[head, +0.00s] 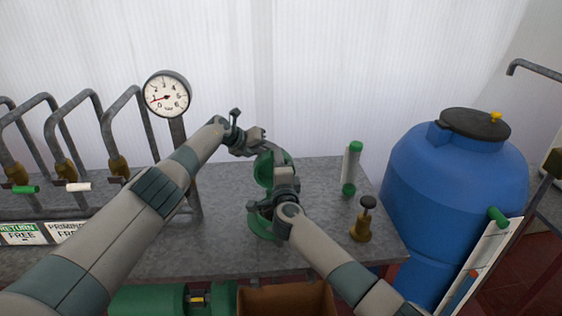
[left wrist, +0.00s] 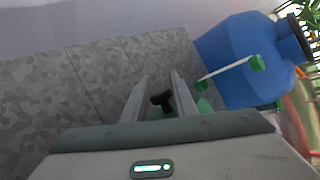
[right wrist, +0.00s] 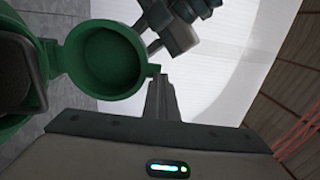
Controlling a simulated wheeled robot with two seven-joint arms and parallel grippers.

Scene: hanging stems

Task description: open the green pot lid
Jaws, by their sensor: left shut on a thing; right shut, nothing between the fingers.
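The green pot (head: 258,224) stands on the grey bench, partly hidden behind my right wrist. Its round green lid (head: 264,170) is tipped up on edge. The right wrist view shows the lid's hollow inside (right wrist: 106,60) and part of the pot at the left edge. My left gripper (head: 258,138) is above and behind the raised lid. In the left wrist view a dark T-shaped knob (left wrist: 162,99) sits between its fingers; whether it belongs to the lid is unclear. My right gripper (head: 284,174) is shut and empty; its fingertips (right wrist: 158,82) are close beside the lid's edge tab.
A white tube with green ends (head: 352,168) and a brass valve with a dark knob (head: 362,222) stand right of the pot. A blue barrel (head: 440,175) is farther right. A pressure gauge (head: 167,93) and bent pipes are at left. Bare bench lies around the valve.

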